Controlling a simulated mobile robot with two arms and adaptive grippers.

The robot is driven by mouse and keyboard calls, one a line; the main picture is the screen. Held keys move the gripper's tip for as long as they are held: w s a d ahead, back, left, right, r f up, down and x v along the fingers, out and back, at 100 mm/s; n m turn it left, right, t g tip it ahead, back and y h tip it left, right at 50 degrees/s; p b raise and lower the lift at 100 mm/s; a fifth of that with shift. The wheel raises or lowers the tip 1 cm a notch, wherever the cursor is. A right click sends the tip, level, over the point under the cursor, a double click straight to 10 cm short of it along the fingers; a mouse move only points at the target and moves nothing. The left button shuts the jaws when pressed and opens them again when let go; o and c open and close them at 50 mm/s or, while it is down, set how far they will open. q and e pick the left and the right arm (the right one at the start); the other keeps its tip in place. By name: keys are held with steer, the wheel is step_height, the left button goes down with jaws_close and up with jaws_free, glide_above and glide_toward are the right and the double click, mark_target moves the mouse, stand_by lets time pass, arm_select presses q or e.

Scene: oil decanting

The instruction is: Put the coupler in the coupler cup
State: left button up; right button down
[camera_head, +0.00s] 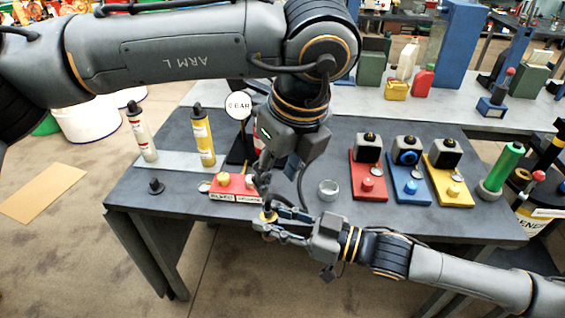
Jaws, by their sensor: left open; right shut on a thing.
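My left gripper (262,180) is open and points down beside the right end of a red labelled block (235,196). Its fingertips are small and partly hidden, and I cannot tell whether they touch the block.
Two cartridges (203,138) and a round gauge sign (238,105) stand at the back left. A black fitting (156,187) is at the front left. Red (369,186), blue (409,192) and yellow (455,192) stations and a green cylinder (507,165) stand on the right.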

mark_target(269, 209)
arm_select(q)
steer(key=x, duration=1)
steer(key=shift+d, duration=0.1)
steer(key=shift+r, duration=0.1)
jaws_close()
arm_select(e)
steer(key=c, duration=0.9)
jaws_free()
steer(key=shift+c, duration=0.2)
